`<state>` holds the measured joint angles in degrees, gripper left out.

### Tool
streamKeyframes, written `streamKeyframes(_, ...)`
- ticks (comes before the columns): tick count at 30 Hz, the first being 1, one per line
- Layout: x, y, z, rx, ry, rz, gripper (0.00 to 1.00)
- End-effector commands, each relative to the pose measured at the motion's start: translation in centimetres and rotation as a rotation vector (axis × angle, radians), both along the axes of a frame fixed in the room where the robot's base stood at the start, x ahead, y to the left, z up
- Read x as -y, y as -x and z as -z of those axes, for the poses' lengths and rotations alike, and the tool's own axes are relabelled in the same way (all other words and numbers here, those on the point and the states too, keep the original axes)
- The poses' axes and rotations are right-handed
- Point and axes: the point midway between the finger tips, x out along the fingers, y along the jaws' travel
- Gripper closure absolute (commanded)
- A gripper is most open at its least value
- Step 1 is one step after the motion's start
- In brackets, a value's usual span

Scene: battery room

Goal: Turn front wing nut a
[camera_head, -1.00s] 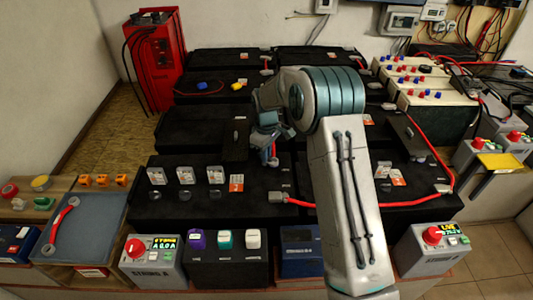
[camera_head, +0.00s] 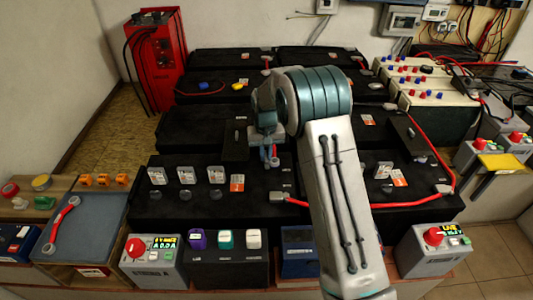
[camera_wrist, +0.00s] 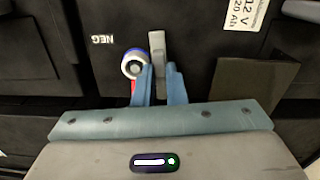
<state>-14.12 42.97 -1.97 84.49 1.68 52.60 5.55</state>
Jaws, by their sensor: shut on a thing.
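My gripper (camera_wrist: 160,85) is in the lower middle of the wrist view, its two blue fingers close together on a narrow grey upright piece, which looks like the wing nut (camera_wrist: 157,45). In the head view my gripper (camera_head: 270,158) is low over the black front battery (camera_head: 210,208), left of my arm. The wing nut itself cannot be made out there. A round blue and white piece (camera_wrist: 132,63) with red below it is beside the left finger in the wrist view.
A dark flap-like cover (camera_head: 236,146) stands just left of my gripper. Several small clear-topped tags (camera_head: 186,175) stand along the front battery. A red cable (camera_head: 325,205) crosses on the right. A control box (camera_head: 152,262) with a red knob is at the front left.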

Motion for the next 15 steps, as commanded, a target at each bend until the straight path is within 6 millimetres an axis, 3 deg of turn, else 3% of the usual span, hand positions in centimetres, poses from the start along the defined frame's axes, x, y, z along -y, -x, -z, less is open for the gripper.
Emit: streamKeyframes(15, -0.12, -0.08, -0.13, 0.003, -0.001, 0.119, 1.0)
